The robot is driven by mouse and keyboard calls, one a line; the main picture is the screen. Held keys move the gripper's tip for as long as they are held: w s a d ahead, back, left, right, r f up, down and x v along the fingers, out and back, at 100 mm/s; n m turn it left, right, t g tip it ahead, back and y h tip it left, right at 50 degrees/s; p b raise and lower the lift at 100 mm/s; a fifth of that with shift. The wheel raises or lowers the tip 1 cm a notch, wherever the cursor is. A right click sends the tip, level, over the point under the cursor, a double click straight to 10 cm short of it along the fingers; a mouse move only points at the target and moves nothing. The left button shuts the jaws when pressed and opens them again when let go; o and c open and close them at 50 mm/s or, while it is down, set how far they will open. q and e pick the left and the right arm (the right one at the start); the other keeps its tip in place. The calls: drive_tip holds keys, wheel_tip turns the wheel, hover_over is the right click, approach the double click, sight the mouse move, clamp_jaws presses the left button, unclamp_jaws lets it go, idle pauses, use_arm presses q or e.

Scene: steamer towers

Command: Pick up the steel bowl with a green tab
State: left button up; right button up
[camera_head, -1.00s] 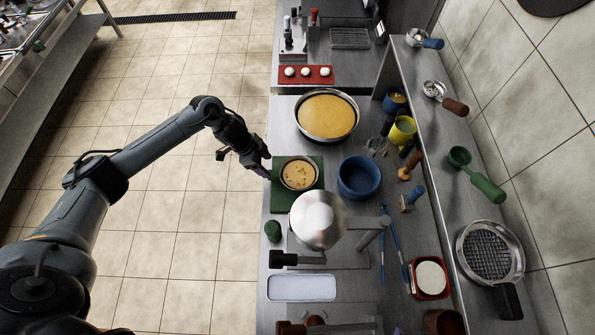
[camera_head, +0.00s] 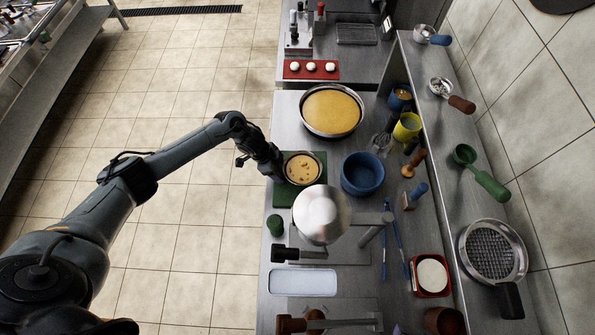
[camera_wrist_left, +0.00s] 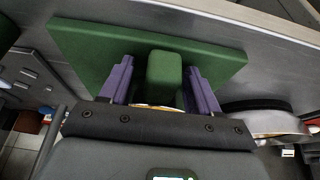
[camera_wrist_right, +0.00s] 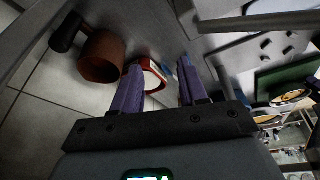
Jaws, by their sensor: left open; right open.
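The small steel bowl (camera_head: 302,168) holds yellow food with dark bits and sits on a green board (camera_head: 283,197). Its green tab (camera_wrist_left: 164,72) stands between the two purple fingers of my left gripper (camera_wrist_left: 159,66), with a gap on each side. A sliver of yellow food shows below the tab; the rest of the bowl is hidden there. In the head view my left gripper (camera_head: 278,174) is at the bowl's left edge. My right gripper (camera_wrist_right: 161,66) is open and empty in its wrist view; I cannot make it out in the head view.
A large steel pan (camera_head: 332,109) stands behind the bowl and a blue bowl (camera_head: 362,175) to its right. A shiny steel dome (camera_head: 321,214) stands close in front. A brown cup (camera_wrist_right: 101,56) and a red dish (camera_wrist_right: 150,72) show in the right wrist view.

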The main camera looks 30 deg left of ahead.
use_arm(q)
clamp_jaws()
drive_tip(key=shift+r, duration=0.15)
wheel_tip(320, 180, up, 10)
drive_tip(key=shift+f+p, duration=0.1)
drive_tip(key=shift+p, duration=0.2)
idle(0.4)
drive_tip(key=c, duration=0.7)
unclamp_jaws()
clamp_jaws()
